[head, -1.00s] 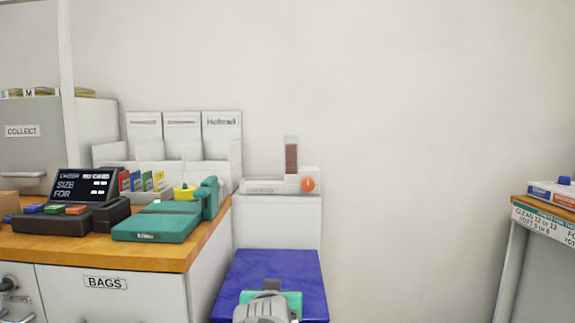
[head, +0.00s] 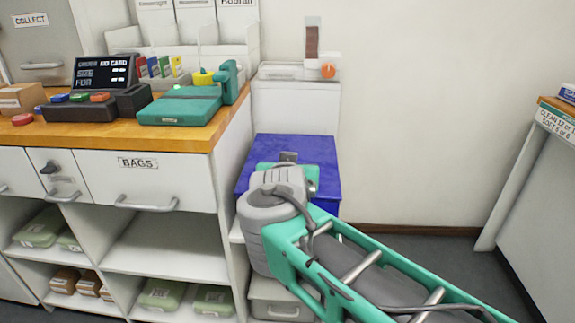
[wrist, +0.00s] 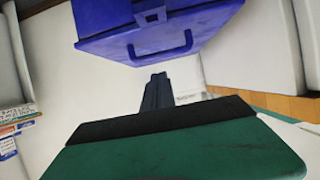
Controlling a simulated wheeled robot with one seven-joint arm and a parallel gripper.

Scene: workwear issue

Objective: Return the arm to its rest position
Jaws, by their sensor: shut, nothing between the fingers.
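My arm, grey and teal, reaches in from the lower right of the head view. My gripper (wrist: 157,92) shows in the wrist view as dark fingers closed together with nothing between them. In the head view the fingers are hidden behind my own wrist. The blue box (head: 318,151) is beyond my wrist in the head view. It also shows in the wrist view (wrist: 140,32), with its handle above the fingertips. The fingers look apart from it, though the exact gap is hard to tell.
A wooden counter (head: 130,133) with a BAGS drawer (head: 150,183) stands at left. A teal device (head: 180,108) and a dark terminal (head: 95,102) sit on it. A dispenser with an orange knob (head: 328,71) stands behind the box. Floor (head: 430,252) at right is clear before another counter (head: 555,125).

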